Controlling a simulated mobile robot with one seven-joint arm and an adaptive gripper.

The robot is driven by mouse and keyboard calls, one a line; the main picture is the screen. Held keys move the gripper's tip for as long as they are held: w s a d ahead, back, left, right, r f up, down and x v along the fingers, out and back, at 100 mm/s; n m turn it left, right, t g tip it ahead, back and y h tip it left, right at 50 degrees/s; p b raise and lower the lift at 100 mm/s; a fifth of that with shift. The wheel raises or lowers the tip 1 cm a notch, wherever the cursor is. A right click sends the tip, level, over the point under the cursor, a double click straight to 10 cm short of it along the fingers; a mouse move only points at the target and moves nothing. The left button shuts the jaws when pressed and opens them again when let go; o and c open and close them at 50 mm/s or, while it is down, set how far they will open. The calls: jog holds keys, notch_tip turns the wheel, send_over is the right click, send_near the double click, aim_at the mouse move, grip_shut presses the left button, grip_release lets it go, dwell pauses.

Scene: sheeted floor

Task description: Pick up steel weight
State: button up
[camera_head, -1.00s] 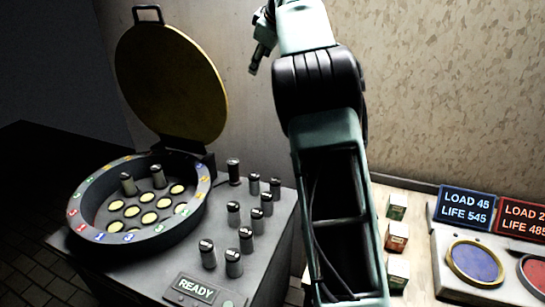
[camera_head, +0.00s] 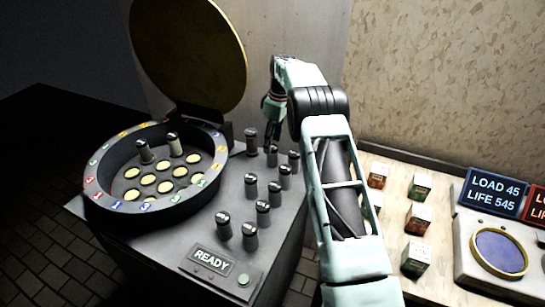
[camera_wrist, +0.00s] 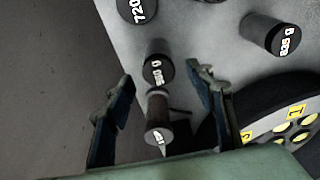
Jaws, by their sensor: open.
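Several cylindrical steel weights with dark, pale-marked tops stand on the grey machine top, among them a back weight (camera_head: 251,141) and a front weight (camera_head: 250,236). My gripper (camera_head: 270,122) is open and points down over the back of this group. In the wrist view, my gripper (camera_wrist: 161,76) has its two fingers apart. A weight (camera_wrist: 157,107) shows between the fingers, and another weight (camera_wrist: 158,70) shows near the fingertip line. I cannot tell whether the fingers touch either one. Two more weights (camera_head: 174,144) stand in the round drum.
The drum (camera_head: 112,205) has numbered coloured tags on its rim, yellow round seats and a raised lid (camera_head: 190,50). A READY sign (camera_head: 211,259) is at the machine's front. Small boxes (camera_head: 418,218) and a LOAD/LIFE display (camera_head: 493,192) are on the right.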

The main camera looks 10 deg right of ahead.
aim_at(273, 147)
notch_tip(273, 147, down, 5)
jog(key=shift+w+f, duration=0.1)
grip_shut()
dwell(0.5)
